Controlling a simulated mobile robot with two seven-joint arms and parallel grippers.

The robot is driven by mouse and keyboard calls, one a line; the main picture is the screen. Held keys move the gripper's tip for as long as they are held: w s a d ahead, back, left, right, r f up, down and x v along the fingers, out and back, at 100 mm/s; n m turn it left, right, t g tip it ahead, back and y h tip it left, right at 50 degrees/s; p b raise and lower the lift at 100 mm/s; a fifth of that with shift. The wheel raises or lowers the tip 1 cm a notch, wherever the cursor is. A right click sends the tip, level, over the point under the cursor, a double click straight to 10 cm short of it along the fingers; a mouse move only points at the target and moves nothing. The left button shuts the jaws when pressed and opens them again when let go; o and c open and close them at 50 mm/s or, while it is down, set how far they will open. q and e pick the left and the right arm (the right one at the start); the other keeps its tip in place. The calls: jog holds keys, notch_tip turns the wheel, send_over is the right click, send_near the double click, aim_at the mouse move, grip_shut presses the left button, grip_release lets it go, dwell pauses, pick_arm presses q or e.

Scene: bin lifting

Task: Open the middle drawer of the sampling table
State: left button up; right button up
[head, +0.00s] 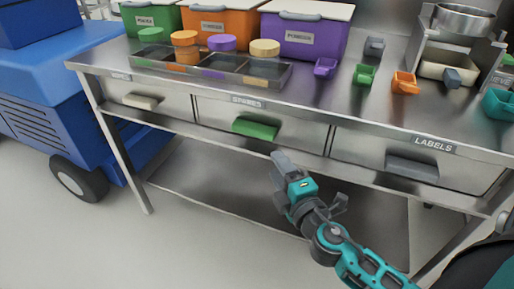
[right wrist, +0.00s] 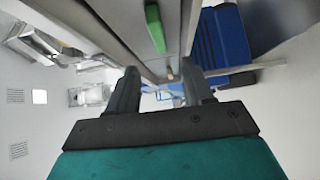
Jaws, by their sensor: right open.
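The sampling table (head: 210,83) is a steel bench with a row of three drawers under its top. The middle drawer (head: 215,112) is shut, with a label above it and a green handle (head: 255,128). The green handle also shows in the right wrist view (right wrist: 155,27), beyond the fingers. My right gripper (head: 308,177) is open and empty, below and a little right of the green handle, apart from it. Its two fingers also show in the right wrist view (right wrist: 160,92). My left gripper is not in view.
The left drawer has a cream handle (head: 140,101); the right drawer has a grey handle (head: 412,168). A lower shelf (head: 215,180) runs beneath. Bins, a divided tray (head: 205,70) and coloured scoops stand on top. A blue cart (head: 60,100) is at the left. Floor in front is clear.

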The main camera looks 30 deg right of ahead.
aim_at(256, 135)
jog(key=w, duration=0.4)
jog(key=w+d, duration=0.1)
jog(key=w, duration=0.3)
jog(key=w+p, duration=0.1)
jog(key=w, duration=0.4)
jog(key=shift+d+r, duration=0.1)
jog(key=shift+d, duration=0.1)
grip_shut()
